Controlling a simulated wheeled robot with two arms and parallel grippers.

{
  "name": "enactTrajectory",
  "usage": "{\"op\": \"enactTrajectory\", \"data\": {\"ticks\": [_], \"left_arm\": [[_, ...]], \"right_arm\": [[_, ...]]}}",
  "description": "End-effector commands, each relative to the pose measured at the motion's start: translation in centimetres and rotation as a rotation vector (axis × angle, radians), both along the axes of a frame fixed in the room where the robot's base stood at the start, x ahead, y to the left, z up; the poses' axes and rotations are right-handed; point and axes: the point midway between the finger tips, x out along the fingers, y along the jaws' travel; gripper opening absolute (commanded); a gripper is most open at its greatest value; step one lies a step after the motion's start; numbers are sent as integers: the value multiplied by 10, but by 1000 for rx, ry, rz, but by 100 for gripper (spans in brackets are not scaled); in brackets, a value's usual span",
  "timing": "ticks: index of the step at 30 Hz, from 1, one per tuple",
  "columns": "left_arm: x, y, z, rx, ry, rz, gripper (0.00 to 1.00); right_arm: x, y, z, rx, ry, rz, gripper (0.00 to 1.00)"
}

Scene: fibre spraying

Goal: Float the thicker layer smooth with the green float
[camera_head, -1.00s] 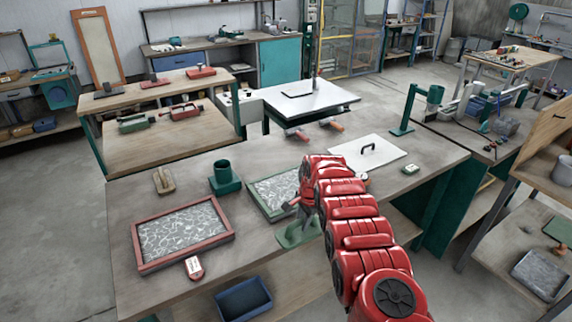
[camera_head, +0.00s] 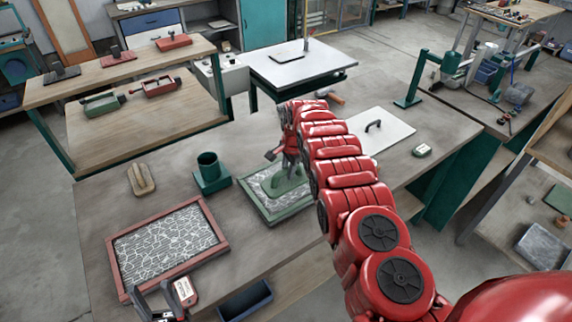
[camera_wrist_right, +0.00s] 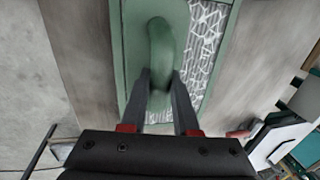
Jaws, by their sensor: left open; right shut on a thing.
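The green float (camera_head: 290,184) lies flat over the mesh-patterned layer in the green-framed tray (camera_head: 257,205), covering part of it. My right gripper (camera_head: 284,160) is shut on the float's handle from above; the handle (camera_wrist_right: 160,45) shows between its fingers in the wrist view. White patterned mesh (camera_wrist_right: 207,50) shows to the right of the float there. I cannot tell whether the float presses on the layer. The red-framed tray (camera_head: 112,262) with a similar mesh layer is at the left. My left gripper (camera_head: 160,300) is open and empty at its front edge.
A small red-and-white device (camera_head: 184,291) lies beside my left gripper. A white board with a handle (camera_head: 372,130) lies to the right. A blue bin (camera_head: 246,300) sits below the front edge.

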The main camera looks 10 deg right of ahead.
Motion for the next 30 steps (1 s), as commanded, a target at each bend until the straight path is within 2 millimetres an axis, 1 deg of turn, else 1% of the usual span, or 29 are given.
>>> {"op": "enactTrajectory", "data": {"ticks": [6, 13, 16, 21, 30], "left_arm": [[0, 0, -11, 0, 0, 0, 50], [0, 0, -33, 0, 0, 0, 50], [0, 0, -43, 0, 0, 0, 50], [0, 0, -49, 0, 0, 0, 50], [0, 0, -48, 0, 0, 0, 50]], "right_arm": [[-1, 0, -24, 0, 2, 0, 0], [0, -1, -55, 0, 1, -1, 0], [-1, 0, -66, 0, 2, 0, 0], [0, 0, -72, 1, 1, 0, 0], [0, 0, -70, 1, 0, 0, 0]]}}
